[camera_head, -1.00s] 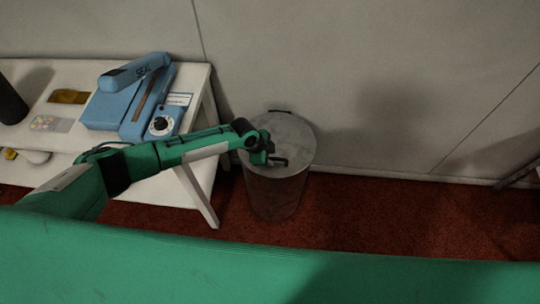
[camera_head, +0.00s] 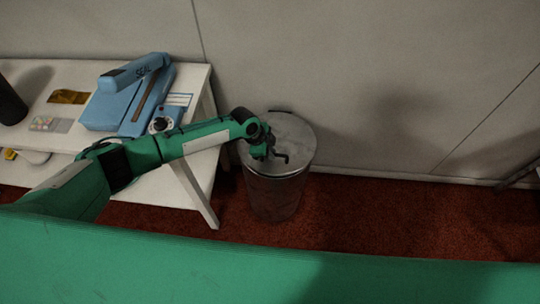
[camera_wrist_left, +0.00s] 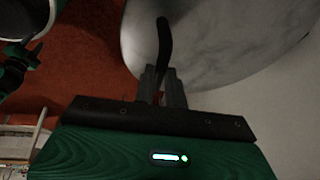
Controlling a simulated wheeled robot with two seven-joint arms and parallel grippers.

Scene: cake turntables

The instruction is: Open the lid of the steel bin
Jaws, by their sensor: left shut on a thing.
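The steel bin (camera_head: 274,198) is a grey cylinder standing on the red carpet beside the white table. Its round grey lid (camera_head: 295,137) covers the top, with a dark seam under its front edge; any gap there is too small to judge. The lid also fills the upper right of the left wrist view (camera_wrist_left: 215,45). My left gripper (camera_head: 273,155) is over the front part of the lid. In the wrist view its fingers (camera_wrist_left: 162,86) are shut on the lid's dark bent handle (camera_wrist_left: 163,40). My right gripper is not in view.
The white table (camera_head: 196,85) stands to the left, holding a blue sealing machine (camera_head: 110,108). The grey wall (camera_head: 400,80) is close behind the bin. Red carpet (camera_head: 400,220) lies clear to the right.

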